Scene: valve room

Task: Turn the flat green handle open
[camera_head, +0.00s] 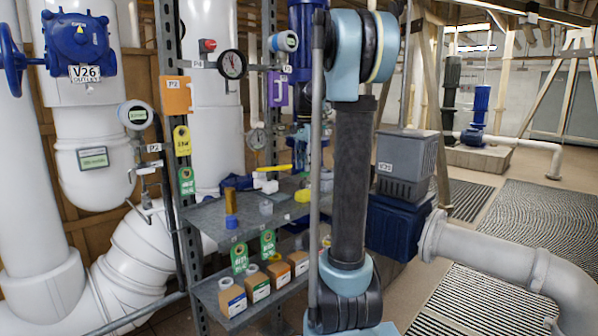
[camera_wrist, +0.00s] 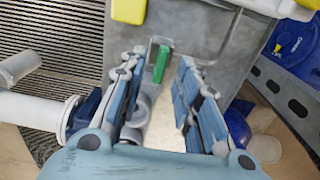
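The flat green handle (camera_wrist: 161,63) shows in the wrist view as a narrow upright green strip against a grey metal surface. My gripper (camera_wrist: 157,70) is open, with one blue-grey finger to each side of the handle. The handle appears between the fingertips with gaps on both sides. I see no contact, and I cannot tell how deep the fingers reach around it. In the head view my arm stands in front of part of the shelf rack, and I cannot make out the green handle there.
The grey shelf rack (camera_head: 209,220) holds several small boxes and fittings. A yellow handle (camera_head: 273,168) with a white valve body sits above the upper shelf. A large grey pipe (camera_head: 500,255) and a blue box (camera_head: 392,228) stand right of my arm.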

